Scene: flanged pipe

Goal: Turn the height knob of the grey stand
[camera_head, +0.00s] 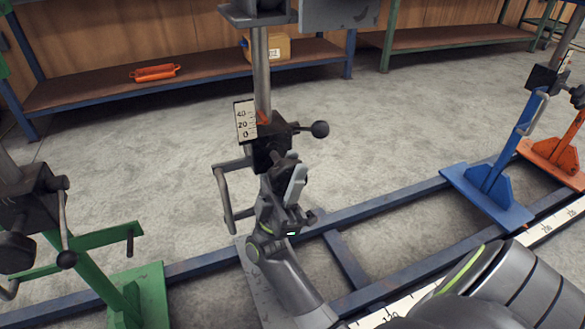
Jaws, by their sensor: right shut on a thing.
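The grey stand has an upright grey post (262,80) with a black clamp block (270,150) low on it. A white scale plate (245,121) marked 0, 20 and 40 sits beside the post, with a red pointer (263,118) near it. A lever with a black ball (320,129) sticks out to the right of the block. A grey crank handle (226,195) hangs at its left. My right gripper (290,172) is at the block's front, shut on the height knob, which its fingers mostly hide. My left gripper is out of view.
A green stand (140,295) is at the left, a blue stand (490,195) and an orange one (560,160) at the right. Blue floor rails (385,205) run between them. A shelf behind holds an orange tool (154,72) and a cardboard box (277,47).

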